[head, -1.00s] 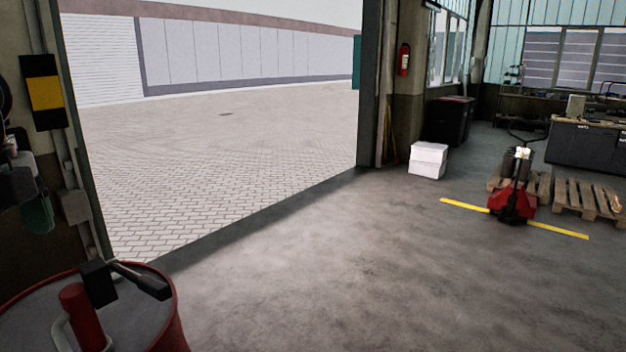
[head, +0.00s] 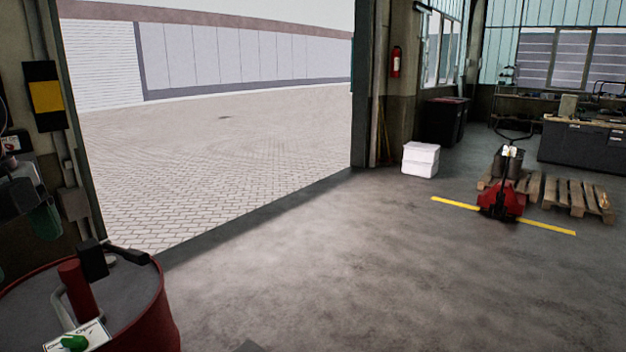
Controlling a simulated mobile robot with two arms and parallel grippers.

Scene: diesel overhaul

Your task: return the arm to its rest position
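Neither of my grippers can be made out in the head view. A small dark grey shape (head: 247,347) shows at the bottom edge, too little of it to tell what it is. The arm named in the task cannot be identified here, nor its pose.
A red drum (head: 160,315) stands close at lower left, with a red and black fitting (head: 78,288) and a green-and-white sign (head: 75,340). Beyond are a doorway, white boxes (head: 420,160), a red pallet jack (head: 502,200) and pallets (head: 578,197). The middle floor (head: 330,265) is clear.

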